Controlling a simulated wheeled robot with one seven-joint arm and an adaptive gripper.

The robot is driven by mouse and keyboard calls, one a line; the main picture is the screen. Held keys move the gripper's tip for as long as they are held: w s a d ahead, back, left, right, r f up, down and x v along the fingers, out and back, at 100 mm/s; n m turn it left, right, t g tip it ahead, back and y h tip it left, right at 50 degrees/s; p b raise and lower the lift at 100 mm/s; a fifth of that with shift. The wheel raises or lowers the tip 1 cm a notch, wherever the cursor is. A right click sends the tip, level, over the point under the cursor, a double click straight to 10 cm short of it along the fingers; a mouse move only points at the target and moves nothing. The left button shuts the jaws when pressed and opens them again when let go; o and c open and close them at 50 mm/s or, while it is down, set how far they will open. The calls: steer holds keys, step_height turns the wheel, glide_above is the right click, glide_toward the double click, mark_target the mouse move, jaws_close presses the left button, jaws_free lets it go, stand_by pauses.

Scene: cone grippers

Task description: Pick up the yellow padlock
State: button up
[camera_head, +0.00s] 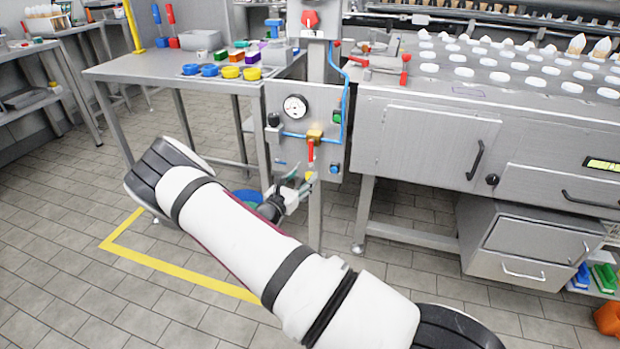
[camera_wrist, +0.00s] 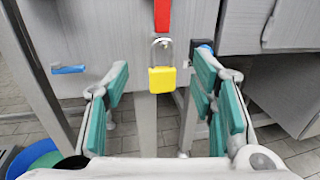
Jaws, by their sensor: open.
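The yellow padlock (camera_wrist: 162,80) hangs upright by its grey shackle below a red handle (camera_wrist: 162,15) in the wrist view. In the head view the padlock (camera_head: 310,177) is a small yellow patch below the red handle on the grey panel. My gripper (camera_wrist: 161,70) is open, with teal pads on both sides of the padlock in the picture. There are visible gaps between the pads and the padlock. In the head view my gripper (camera_head: 298,187) is small and partly hidden by my arm.
The grey panel carries a gauge (camera_head: 295,107), a brass valve (camera_head: 314,135) and a blue hose. A metal post runs down behind the padlock. A grey table (camera_head: 130,68) stands at left and a steel machine (camera_head: 420,140) at right. A blue bin (camera_wrist: 38,156) sits low at left.

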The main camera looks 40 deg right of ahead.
mark_target(310, 172)
steer(key=shift+b+x, duration=0.85)
steer(key=shift+x, duration=1.95)
steer(key=shift+s+r, duration=0.1)
steer(key=shift+s, duration=0.1)
jaws_close()
